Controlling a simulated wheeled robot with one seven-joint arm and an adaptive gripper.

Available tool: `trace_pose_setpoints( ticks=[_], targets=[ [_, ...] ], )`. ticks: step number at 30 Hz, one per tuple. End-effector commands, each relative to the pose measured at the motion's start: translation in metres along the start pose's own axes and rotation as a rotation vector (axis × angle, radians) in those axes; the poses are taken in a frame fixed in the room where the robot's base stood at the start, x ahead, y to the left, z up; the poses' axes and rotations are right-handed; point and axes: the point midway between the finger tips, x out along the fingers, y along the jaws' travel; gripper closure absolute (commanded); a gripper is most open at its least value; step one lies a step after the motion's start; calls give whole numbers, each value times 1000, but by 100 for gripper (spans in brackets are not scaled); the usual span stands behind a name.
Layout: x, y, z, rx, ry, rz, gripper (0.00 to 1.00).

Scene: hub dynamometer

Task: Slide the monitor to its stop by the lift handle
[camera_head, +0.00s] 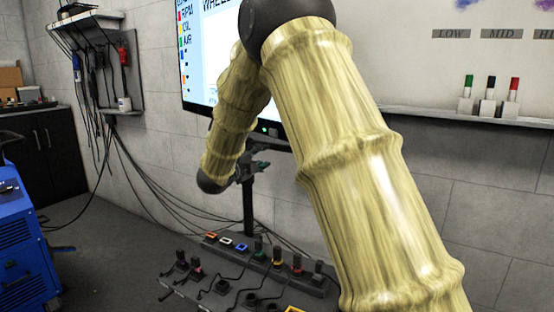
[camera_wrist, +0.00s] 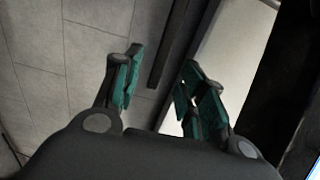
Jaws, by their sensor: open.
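The monitor (camera_head: 203,75) is a large screen with a dark frame, showing a white page with a coloured list; my arm covers much of it. A black post (camera_head: 248,207) stands below it. My gripper (camera_head: 253,166) is at the monitor's lower edge, near the top of the visible post. In the wrist view my gripper (camera_wrist: 163,68) is open, with teal finger pads apart. A dark bar (camera_wrist: 172,45) shows beyond and between the fingers; I cannot tell whether it is the post. I cannot make out the lift handle in either view.
A bench of plugs and connectors (camera_head: 250,275) lies below the monitor. Cables (camera_head: 150,185) hang along the wall from a tool panel (camera_head: 108,72). A blue machine (camera_head: 25,240) stands at the left. A whiteboard ledge (camera_head: 470,115) holds markers at the right.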

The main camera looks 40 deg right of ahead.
Motion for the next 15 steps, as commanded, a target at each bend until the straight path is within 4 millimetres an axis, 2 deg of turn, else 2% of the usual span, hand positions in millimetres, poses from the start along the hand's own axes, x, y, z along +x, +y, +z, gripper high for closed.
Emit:
trace_pose_setpoints(
  ticks=[8,15],
  targets=[
    [18,-5,-3,27,16,-4,59],
    [56,-4,-3,25,14,-4,59]
  ],
)
